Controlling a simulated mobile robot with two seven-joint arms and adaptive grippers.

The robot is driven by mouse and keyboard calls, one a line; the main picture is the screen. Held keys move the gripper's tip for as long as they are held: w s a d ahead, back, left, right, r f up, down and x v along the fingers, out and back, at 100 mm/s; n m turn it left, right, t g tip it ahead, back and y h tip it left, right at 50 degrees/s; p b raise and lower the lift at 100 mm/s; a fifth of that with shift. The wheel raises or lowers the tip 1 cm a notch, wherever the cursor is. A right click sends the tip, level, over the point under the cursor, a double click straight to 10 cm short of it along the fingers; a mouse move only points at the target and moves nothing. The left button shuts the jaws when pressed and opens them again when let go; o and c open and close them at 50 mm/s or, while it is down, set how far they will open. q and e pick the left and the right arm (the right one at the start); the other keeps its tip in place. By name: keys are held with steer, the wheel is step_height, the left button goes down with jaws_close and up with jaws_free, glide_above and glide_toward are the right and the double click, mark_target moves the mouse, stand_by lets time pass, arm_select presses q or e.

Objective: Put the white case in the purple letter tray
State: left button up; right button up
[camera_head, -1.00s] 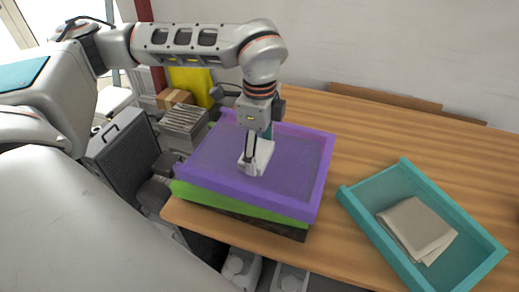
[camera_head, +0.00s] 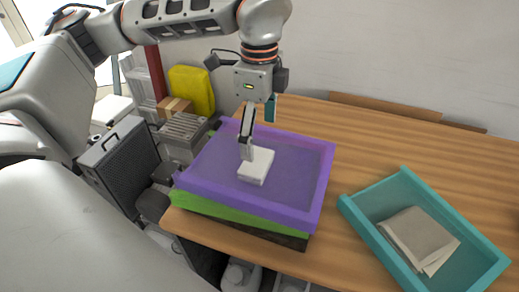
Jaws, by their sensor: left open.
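The white case (camera_head: 257,168) lies flat on the floor of the purple letter tray (camera_head: 304,182), a little left of its middle. My left gripper (camera_head: 247,155) points down over the tray, with its fingertips at or just above the back left edge of the case. It is open, and one finger hides most of the other. I cannot tell whether a finger still touches the case. My right gripper is out of view.
The purple tray sits on a green tray (camera_head: 225,217) and a dark layer at the wooden table's left end. A teal tray (camera_head: 361,214) holding a folded beige cloth (camera_head: 418,238) lies to the right. Wood between the trays is clear.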

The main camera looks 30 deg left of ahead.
arm_select(q)
step_height(320, 180, up, 4)
steer(key=shift+f, duration=0.15)
steer(key=shift+s+f, duration=0.1)
stand_by(0.5)
